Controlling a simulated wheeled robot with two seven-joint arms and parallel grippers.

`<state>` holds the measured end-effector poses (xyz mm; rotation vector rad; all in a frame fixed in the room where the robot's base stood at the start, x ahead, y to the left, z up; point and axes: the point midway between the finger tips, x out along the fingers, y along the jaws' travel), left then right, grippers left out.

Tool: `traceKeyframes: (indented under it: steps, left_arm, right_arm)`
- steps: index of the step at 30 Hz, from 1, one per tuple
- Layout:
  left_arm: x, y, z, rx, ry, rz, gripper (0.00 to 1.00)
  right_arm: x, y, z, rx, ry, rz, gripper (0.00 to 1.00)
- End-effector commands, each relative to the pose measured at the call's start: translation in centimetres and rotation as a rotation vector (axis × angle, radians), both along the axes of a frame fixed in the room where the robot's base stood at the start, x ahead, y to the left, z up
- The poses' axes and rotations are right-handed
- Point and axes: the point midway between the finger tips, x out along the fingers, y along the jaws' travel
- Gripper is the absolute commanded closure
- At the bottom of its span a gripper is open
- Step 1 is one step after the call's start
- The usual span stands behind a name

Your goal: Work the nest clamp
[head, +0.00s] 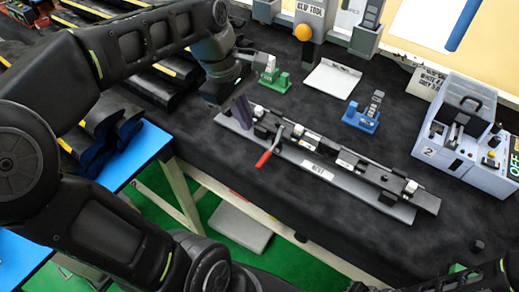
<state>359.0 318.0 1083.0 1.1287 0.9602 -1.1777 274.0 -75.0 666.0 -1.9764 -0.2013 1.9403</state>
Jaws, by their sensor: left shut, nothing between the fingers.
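The nest (318,172) is a long grey plate with black blocks and a rod along it, lying diagonally on the dark bench top. Its clamp has a lever with a red handle (264,159), which sticks out over the plate's front edge towards me. My left gripper (244,114) is shut and empty, pointing down at the nest's far-left end, left of the red handle. Whether its tips touch the plate, I cannot tell. It hides part of that end.
Behind the nest stand a green block (273,79), a white plate (333,78) and a blue block (361,117). A grey machine (468,140) marked 2 is at the right. A grey tool with a yellow ball (303,32) stands behind. The bench's front right is mostly clear.

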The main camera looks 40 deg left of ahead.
Motion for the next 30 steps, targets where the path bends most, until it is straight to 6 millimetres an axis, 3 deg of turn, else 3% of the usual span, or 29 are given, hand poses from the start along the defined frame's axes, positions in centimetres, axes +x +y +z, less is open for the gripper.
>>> traceKeyframes:
  steps: [18, 24, 30]
  left_arm:
    - [1.6, -2.2, -10.7, -0.001, 0.005, -0.002, 1.00]
    - [1.8, -2.4, -12.1, 0.000, 0.002, -0.001, 1.00]
    - [1.9, -2.4, -12.2, 0.000, 0.000, -0.001, 1.00]
  right_arm:
    - [-0.2, -0.1, 1.0, -0.003, 0.004, -0.001, 1.00]
    - [-0.2, -0.1, 1.1, -0.003, 0.005, -0.001, 1.00]
    - [-0.2, -0.1, 1.1, -0.003, 0.005, -0.001, 1.00]
